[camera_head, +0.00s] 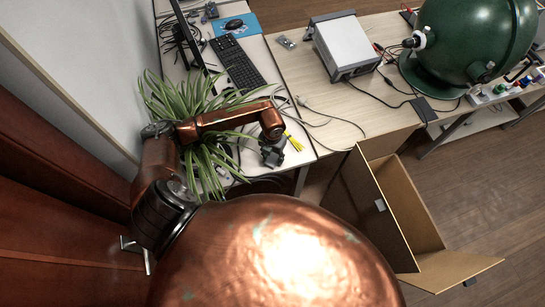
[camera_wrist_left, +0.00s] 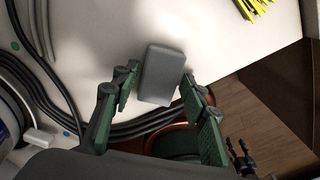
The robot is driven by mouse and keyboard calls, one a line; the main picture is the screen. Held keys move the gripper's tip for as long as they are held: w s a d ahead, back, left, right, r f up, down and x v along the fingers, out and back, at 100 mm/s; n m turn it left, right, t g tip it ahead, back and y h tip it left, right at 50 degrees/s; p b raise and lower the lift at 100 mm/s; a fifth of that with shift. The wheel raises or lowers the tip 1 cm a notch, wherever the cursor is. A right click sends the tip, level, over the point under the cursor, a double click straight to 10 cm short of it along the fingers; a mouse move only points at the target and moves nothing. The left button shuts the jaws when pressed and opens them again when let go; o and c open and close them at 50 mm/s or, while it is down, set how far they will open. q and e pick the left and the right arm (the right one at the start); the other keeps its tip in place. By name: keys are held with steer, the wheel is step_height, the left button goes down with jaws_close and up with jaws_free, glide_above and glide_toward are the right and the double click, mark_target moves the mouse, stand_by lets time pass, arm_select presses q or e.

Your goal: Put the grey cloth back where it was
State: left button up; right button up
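The grey cloth (camera_wrist_left: 161,75) looks like a flat, rounded rectangular block in the left wrist view. It is at the white desk's edge, over black cables. My left gripper (camera_head: 272,154) is low over the near end of the desk in the head view. In the left wrist view its two green-padded fingers (camera_wrist_left: 160,78) stand apart, one on each side of the cloth. A narrow gap shows on the left; contact on the right is unclear. I cannot make out the cloth in the head view.
A spider plant (camera_head: 185,100) stands beside my left arm. A keyboard (camera_head: 238,65) and mouse (camera_head: 234,24) lie farther back. Yellow strips (camera_head: 293,141) lie just right of the gripper. An open cardboard box (camera_head: 400,205) is on the floor. Black cables (camera_wrist_left: 55,85) crowd the desk edge.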

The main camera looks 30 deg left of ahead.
mark_target(272, 158)
arm_select(q)
steer(key=shift+o, duration=0.9)
steer(key=shift+r, duration=0.55)
step_height(272, 158, up, 11)
steer(key=shift+r, duration=0.15)
steer(key=shift+s+d, duration=0.1)
